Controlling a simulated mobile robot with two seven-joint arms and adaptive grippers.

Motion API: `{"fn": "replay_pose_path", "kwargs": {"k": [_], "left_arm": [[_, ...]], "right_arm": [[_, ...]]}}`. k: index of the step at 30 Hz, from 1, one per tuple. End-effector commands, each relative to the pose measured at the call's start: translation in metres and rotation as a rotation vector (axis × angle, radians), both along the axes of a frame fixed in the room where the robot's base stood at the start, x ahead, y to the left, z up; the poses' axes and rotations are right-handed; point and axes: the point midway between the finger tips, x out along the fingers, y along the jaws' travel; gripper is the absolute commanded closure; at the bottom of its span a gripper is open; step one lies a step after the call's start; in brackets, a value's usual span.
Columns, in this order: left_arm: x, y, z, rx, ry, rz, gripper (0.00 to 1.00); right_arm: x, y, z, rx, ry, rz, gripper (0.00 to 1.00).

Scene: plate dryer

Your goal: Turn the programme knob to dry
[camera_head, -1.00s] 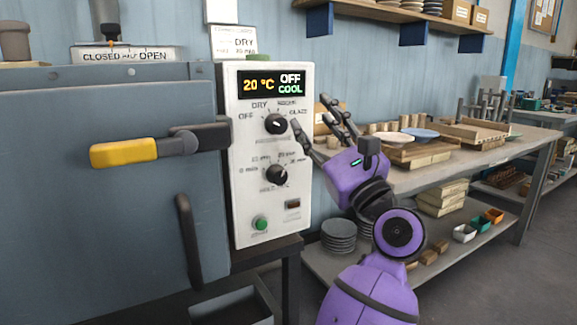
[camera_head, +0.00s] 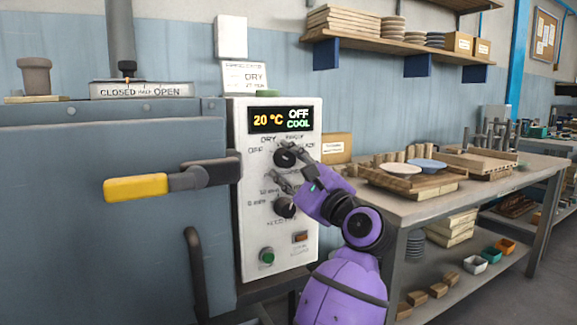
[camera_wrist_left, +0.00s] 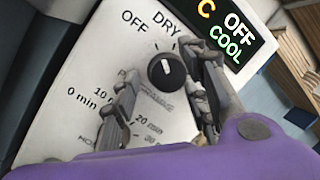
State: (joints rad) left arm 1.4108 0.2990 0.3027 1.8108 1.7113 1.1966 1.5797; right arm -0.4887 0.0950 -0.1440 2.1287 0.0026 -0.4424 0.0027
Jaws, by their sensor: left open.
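The programme knob (camera_head: 285,157) is a round black dial with a white mark, on the white control panel (camera_head: 243,190). In the left wrist view the knob (camera_wrist_left: 168,72) lies between the fingers, below the labels OFF and DRY; its mark points up, slightly left. The display (camera_head: 281,120) reads 20 °C, OFF, COOL. My left gripper (camera_head: 291,167) is open in front of the panel, one finger right of the knob, the other lower left. In the left wrist view the gripper (camera_wrist_left: 162,62) shows no clear contact. My right gripper is not in view.
A timer knob (camera_head: 284,207) sits below, partly behind my gripper. A green button (camera_head: 267,257) is lower on the panel. The yellow door handle (camera_head: 136,188) sticks out at left. A workbench (camera_head: 465,189) with plates and boards stands at right.

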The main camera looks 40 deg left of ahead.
Motion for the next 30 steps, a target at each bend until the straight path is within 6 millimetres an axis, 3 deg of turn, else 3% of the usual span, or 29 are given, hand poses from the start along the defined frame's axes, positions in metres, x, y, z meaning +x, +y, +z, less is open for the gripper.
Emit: {"fn": "replay_pose_path", "kwargs": {"k": [5,14,23,30], "left_arm": [[0.0,0.0,0.0,0.0,0.001,0.0,0.6],[-0.001,0.0,-0.001,-0.002,0.002,0.004,0.97],[-0.003,0.002,-0.002,0.007,0.04,0.009,0.97],[-0.005,0.003,0.001,0.057,0.168,0.009,0.97]], "right_arm": [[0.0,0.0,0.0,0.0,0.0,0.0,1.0],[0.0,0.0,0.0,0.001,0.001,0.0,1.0],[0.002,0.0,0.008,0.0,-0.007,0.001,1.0],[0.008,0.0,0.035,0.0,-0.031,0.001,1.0]]}}
